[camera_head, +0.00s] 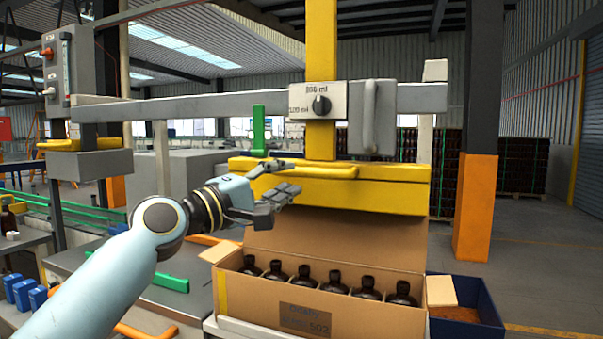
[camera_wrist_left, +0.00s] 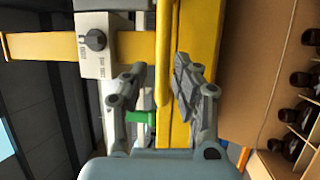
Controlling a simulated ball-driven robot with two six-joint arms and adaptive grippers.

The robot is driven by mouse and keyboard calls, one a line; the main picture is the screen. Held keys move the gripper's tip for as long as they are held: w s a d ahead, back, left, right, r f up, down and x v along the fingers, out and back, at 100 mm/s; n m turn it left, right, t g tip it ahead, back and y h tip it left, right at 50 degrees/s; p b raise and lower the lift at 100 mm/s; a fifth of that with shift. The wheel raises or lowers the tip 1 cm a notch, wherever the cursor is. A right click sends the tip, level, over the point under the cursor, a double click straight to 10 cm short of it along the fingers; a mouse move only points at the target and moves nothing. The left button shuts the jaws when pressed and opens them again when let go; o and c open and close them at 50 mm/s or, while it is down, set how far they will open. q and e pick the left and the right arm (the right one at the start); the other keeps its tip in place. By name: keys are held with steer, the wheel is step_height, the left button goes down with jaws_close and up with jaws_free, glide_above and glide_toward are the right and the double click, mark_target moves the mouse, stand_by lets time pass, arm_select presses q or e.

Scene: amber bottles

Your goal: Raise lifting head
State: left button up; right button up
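The yellow lifting head (camera_head: 400,193) hangs on the yellow column (camera_head: 321,60) behind the open carton. A yellow bar handle (camera_head: 325,172) runs along its front. My left gripper (camera_head: 287,175) is at the handle's left end. In the left wrist view the handle (camera_wrist_left: 163,50) lies between the two spread fingers of my left gripper (camera_wrist_left: 158,68). There are gaps on both sides, and I see no firm contact. My right gripper is out of view.
An open carton (camera_head: 245,305) of amber bottles (camera_head: 335,282) stands below the head. A grey crossbeam (camera_head: 200,107) carries a knob box (camera_head: 318,101). A green lever (camera_head: 258,130) stands close behind my gripper. A blue bin (camera_head: 480,290) is at the right.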

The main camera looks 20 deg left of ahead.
arm_select(q)
steer(key=v, duration=0.5)
steer(key=shift+s+a, duration=0.1)
steer(key=shift+s, duration=0.15)
